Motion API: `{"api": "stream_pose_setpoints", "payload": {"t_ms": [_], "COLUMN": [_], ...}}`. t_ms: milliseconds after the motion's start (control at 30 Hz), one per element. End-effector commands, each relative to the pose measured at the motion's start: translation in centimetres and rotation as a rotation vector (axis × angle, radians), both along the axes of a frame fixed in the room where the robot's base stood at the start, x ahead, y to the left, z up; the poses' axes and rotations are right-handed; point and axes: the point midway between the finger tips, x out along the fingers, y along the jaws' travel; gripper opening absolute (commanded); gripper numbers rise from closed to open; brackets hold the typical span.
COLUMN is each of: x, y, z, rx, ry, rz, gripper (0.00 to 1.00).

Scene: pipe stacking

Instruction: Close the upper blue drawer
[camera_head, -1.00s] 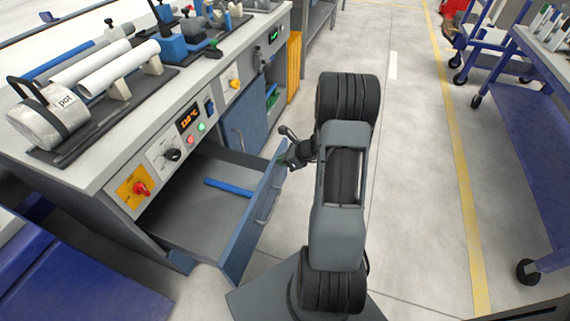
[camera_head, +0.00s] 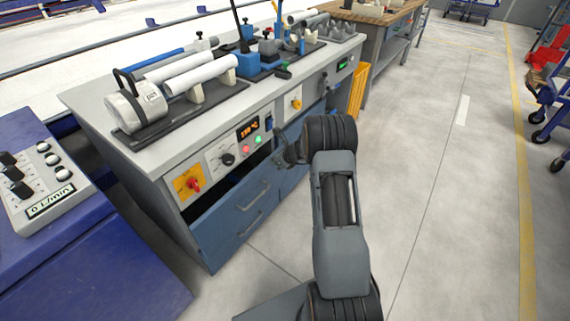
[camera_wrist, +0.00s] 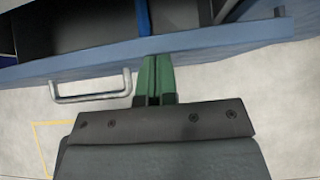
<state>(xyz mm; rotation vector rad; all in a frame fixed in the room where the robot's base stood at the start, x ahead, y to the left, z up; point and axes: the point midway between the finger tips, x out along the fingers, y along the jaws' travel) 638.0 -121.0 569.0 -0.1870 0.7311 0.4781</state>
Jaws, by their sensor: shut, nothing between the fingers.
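The upper blue drawer (camera_head: 232,207) is in the left cabinet of the grey workbench, its front close to the cabinet face. A dark gap shows above its front in the head view. In the wrist view its blue front edge (camera_wrist: 200,42) runs across the picture, with part of the dark interior and a blue bar (camera_wrist: 144,17) behind it. Its metal handle (camera_wrist: 92,96) is left of my fingers. My gripper (camera_head: 279,160) is shut and empty; its green fingertips (camera_wrist: 157,62) are at the drawer's front, seemingly touching it.
A second handle (camera_head: 251,224) sits below on the cabinet. Knobs and a lit display (camera_head: 248,129) are on the panel above. White pipes (camera_head: 200,74) lie on the bench top. A blue control box (camera_head: 60,210) stands at left.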

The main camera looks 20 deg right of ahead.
Motion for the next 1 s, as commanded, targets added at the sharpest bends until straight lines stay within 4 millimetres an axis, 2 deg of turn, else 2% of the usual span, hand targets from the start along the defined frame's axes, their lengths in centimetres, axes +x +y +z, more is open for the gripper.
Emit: {"api": "stream_pose_setpoints", "payload": {"t_ms": [267,733,867,1000], "x": [1.0,1.0,0.7,-0.6], "y": [0.9,1.0,0.7,-0.3], "z": [-0.1,-0.1,-0.1,-0.2], "rx": [-0.001,0.0,0.0,0.0], "ry": [0.002,0.002,0.002,0.001], "rz": [0.001,0.002,0.001,0.001], "gripper": [0.0,0.0,0.0,0.0]}}
